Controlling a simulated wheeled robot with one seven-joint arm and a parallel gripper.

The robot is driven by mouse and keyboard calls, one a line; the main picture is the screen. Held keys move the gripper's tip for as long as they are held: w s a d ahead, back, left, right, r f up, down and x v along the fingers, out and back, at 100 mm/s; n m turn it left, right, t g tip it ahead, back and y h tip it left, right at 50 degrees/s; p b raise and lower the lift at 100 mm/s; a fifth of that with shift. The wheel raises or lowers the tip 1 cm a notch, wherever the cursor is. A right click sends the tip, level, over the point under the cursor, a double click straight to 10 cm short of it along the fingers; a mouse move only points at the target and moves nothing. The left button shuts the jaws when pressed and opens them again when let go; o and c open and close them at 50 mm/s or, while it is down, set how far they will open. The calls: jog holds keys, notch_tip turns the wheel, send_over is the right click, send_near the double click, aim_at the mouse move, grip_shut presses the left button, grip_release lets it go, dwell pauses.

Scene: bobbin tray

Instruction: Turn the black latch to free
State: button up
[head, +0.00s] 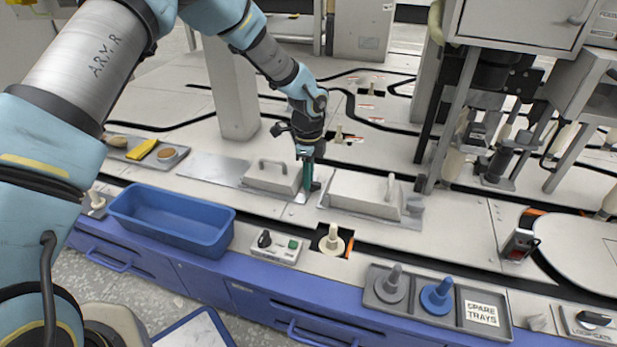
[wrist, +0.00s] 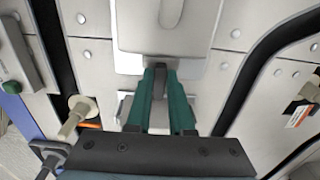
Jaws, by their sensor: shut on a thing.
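My gripper (head: 305,186) points down between two pale covers in the head view. Its teal fingers also show in the wrist view (wrist: 161,72), closed on a small dark piece, the black latch (wrist: 160,68), at the edge of a pale cover (wrist: 140,30). Most of the latch is hidden between the fingers, and its exact angle cannot be told. In the head view the left cover (head: 268,178) with its handle lies just left of my gripper. The right cover (head: 355,193) lies to the right, apart from the fingers.
A blue bin (head: 170,222) stands at the front left. A control box (head: 275,246) with a black knob and green button sits in front, beside a cream bobbin (head: 332,243). A grey spare tray (head: 450,320) is at front right. A pale post (head: 230,95) rises behind.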

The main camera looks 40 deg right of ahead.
grip_shut()
jog(key=n+p, duration=0.2)
jog(key=shift+s+a+r+n, duration=0.1)
jog(key=shift+r+n, duration=0.05)
jog(key=shift+n, duration=0.15)
jog(key=n+p, duration=0.1)
jog(key=n, duration=0.1)
jog(key=n+p, duration=0.3)
jog(key=n, duration=0.1)
jog(key=shift+s+a, duration=0.1)
jog(key=shift+s, duration=0.15)
jog(key=n+p, duration=0.1)
jog(key=n, duration=0.1)
jog(key=n+p, duration=0.1)
jog(key=n, duration=0.1)
jog(key=shift+s+n+p, duration=0.2)
jog(key=shift+n+p, duration=0.1)
jog(key=shift+n, duration=0.1)
jog(key=shift+s+n+p, duration=0.15)
jog(key=shift+n+p, duration=0.65)
jog(key=shift+n, duration=1.4)
